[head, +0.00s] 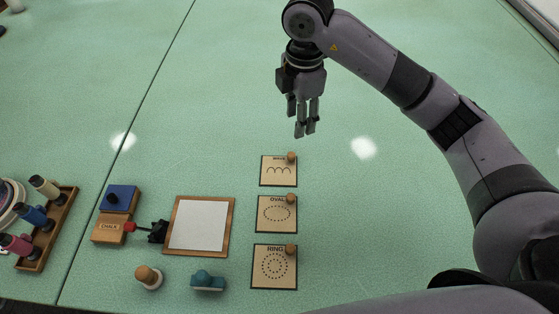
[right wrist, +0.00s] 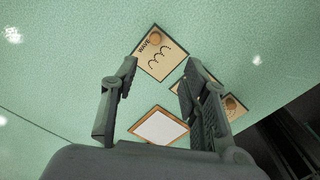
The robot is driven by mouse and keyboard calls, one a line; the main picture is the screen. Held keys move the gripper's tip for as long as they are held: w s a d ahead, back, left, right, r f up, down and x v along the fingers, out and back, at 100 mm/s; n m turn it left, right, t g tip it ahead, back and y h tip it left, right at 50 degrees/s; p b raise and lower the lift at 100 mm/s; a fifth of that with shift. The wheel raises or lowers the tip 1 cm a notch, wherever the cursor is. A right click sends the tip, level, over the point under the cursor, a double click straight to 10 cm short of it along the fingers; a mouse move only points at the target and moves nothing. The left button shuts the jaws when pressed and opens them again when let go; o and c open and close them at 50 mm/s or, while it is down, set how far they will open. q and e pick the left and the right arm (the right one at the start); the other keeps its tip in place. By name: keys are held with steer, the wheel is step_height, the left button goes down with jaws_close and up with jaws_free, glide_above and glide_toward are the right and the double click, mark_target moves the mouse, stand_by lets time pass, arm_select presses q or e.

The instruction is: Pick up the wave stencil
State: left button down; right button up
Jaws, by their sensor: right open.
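The wave stencil (head: 278,175) is a flat tan card with a dark edge, a wavy dotted line and a round wooden knob at its upper right. It lies on the green surface, farthest back in a column of stencils. In the right wrist view the wave stencil (right wrist: 161,60) lies beyond the fingertips, its knob clear of them. My right gripper (head: 305,131) is open and empty, above and a little behind the stencil, pointing down. Its two fingers also show in the right wrist view (right wrist: 158,75). My left gripper is not in view.
The oval stencil (head: 277,221) and ring stencil (head: 274,274) lie in front of the wave stencil. A wood-framed white board (head: 231,226), chalk box (head: 109,229), stamp (head: 149,277) and teal tool (head: 208,281) lie left. A bottle rack (head: 52,231) stands far left.

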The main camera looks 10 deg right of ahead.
steer(key=p, duration=0.1)
glide_above(291, 154)
steer(key=s, duration=0.1)
steer(key=f, duration=0.8)
steer(key=shift+d, duration=0.4)
steer(key=shift+f, duration=0.5)
steer(key=f, duration=0.3)
steer(key=f+p, duration=0.1)
steer(key=shift+w+a+f, duration=0.15)
steer(key=shift+w+a, duration=0.2)
steer(key=shift+w, duration=0.05)
steer(key=shift+f, duration=0.35)
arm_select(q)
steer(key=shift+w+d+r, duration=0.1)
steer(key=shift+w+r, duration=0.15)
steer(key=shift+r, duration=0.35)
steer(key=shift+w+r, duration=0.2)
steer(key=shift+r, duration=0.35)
arm_select(e)
steer(key=shift+c, duration=0.2)
jaws_close()
